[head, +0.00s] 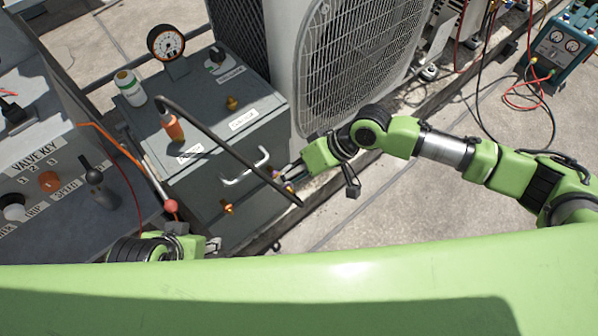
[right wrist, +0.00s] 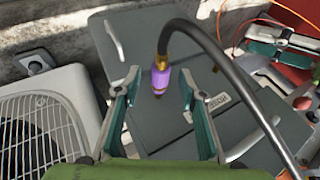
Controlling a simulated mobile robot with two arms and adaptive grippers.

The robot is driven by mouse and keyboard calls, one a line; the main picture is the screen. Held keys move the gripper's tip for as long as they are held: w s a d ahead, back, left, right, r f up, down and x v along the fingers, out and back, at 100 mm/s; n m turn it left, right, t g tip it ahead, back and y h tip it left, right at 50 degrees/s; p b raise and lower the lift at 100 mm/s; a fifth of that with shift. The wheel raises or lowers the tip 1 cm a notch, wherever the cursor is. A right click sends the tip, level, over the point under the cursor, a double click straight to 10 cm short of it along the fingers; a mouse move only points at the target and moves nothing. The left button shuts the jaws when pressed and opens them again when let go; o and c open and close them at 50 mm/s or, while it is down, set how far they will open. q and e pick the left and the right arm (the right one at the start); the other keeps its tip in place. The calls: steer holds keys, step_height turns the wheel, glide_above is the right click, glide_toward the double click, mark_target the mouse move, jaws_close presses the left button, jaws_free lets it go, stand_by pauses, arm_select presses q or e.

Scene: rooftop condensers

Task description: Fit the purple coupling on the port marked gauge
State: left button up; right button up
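The purple coupling (right wrist: 160,80) hangs on the end of a black hose (right wrist: 215,50). In the right wrist view it lies between the spread fingers of my right gripper (right wrist: 158,82), with visible gaps to both. In the head view my right gripper (head: 286,180) is beside the right front edge of the grey box (head: 205,185) and mostly hides the coupling. The hose arcs over the box to an orange coupling (head: 172,128). Brass ports stand on the box top (head: 232,102) and front (head: 228,208). Their labels are too small to read. My left gripper (head: 212,244) is low at the left, its opening unclear.
A metal handle (head: 246,170) sticks out. A condenser (head: 345,60) stands behind. A valve-key panel (head: 35,165) is at left.

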steer(key=shift+a+f, duration=0.15)
steer(key=shift+f, duration=0.05)
jaws_close()
steer(key=c, duration=1)
jaws_free()
steer(key=shift+c, duration=0.2)
steer(key=shift+s+d, duration=0.2)
jaws_close()
